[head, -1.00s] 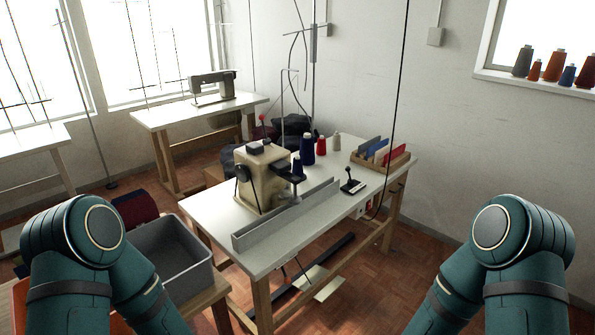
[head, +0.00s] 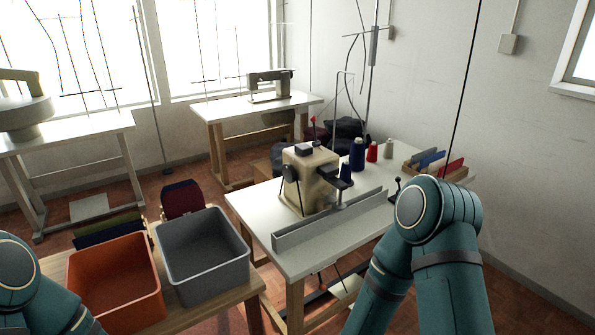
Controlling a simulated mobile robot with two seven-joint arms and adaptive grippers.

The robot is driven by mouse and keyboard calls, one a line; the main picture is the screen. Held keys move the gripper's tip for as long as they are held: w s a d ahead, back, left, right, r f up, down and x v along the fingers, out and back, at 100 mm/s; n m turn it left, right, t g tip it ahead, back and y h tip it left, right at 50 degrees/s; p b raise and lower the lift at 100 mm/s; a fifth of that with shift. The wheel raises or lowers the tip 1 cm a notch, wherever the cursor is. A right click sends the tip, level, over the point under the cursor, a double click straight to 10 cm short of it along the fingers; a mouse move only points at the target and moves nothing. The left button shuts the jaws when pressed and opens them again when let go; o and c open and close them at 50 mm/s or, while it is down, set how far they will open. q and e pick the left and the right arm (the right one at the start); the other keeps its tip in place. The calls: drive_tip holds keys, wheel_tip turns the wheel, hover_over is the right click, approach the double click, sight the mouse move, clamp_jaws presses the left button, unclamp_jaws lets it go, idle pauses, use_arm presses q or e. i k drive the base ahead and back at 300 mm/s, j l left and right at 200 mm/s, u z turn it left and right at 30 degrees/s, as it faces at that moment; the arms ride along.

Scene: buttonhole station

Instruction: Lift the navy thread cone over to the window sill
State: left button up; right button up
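The navy thread cone (head: 357,155) stands upright on the white table (head: 256,208), behind the beige buttonhole machine (head: 309,180).
An orange bin (head: 115,282) and a grey bin (head: 203,257) stand on a wooden bench at lower left. A long grey fence (head: 330,218) edges the table's front. A wooden rack with coloured folders (head: 437,165) is at the table's right. A black cable hangs before the wall.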

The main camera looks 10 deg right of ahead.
sight(345, 176)
drive_tip(key=l+u, duration=0.75)
drive_tip(key=l, duration=0.15)
drive_tip(key=l+u, duration=0.15)
drive_tip(key=l, duration=0.35)
drive_tip(key=k+l+u, duration=0.15)
drive_tip(key=l, duration=0.35)
drive_tip(key=k+l, duration=0.1)
drive_tip(key=l, duration=0.85)
drive_tip(key=k+u, duration=0.05)
